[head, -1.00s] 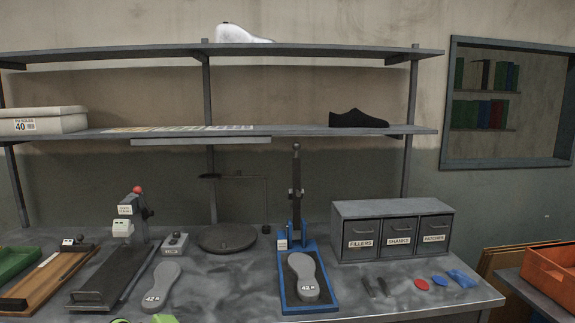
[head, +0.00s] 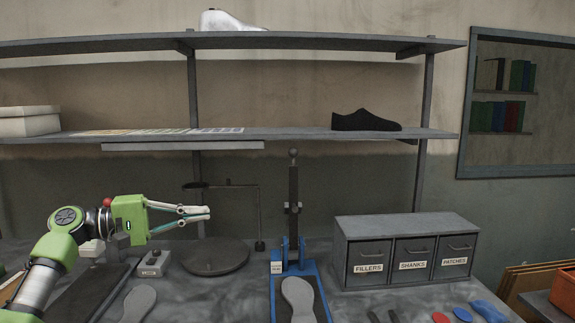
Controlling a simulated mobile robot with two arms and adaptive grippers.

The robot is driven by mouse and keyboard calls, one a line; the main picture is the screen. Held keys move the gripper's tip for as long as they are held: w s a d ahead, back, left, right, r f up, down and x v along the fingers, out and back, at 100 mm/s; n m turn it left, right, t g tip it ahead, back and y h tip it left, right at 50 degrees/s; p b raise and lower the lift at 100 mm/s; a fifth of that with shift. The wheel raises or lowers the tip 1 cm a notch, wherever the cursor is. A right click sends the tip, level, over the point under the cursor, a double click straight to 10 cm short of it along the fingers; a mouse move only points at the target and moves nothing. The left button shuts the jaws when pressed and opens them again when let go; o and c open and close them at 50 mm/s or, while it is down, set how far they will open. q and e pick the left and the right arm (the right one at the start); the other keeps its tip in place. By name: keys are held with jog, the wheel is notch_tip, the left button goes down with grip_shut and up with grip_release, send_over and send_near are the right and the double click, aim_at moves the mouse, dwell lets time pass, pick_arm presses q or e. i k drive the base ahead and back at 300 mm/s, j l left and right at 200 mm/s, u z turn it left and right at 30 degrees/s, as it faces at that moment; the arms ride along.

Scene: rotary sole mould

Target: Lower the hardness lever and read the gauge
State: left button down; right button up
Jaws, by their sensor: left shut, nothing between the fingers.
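My left gripper (head: 207,213) is in the left part of the view, pointing right. Its fingers are shut and empty, in front of the round plate stand. A grey bench device (head: 90,290) with a red-knobbed lever (head: 107,201) stands behind my left arm. The knob is up, just left of the green gripper body, which hides most of the upright. I cannot read any gauge on it. A blue-based press (head: 290,260) with an upright dark lever (head: 293,190) stands right of the gripper, apart from it. A grey sole (head: 298,298) lies on its base. My right gripper is not in view.
A round dark plate stand (head: 215,257) and a small grey box (head: 153,264) stand behind the gripper. A drawer unit (head: 408,225) is at the right. A shelf (head: 300,135) with a black shoe (head: 365,120) runs above. Another sole (head: 138,303) lies at the front left.

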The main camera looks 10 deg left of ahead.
aim_at(293, 200)
jog(key=i, duration=1.4)
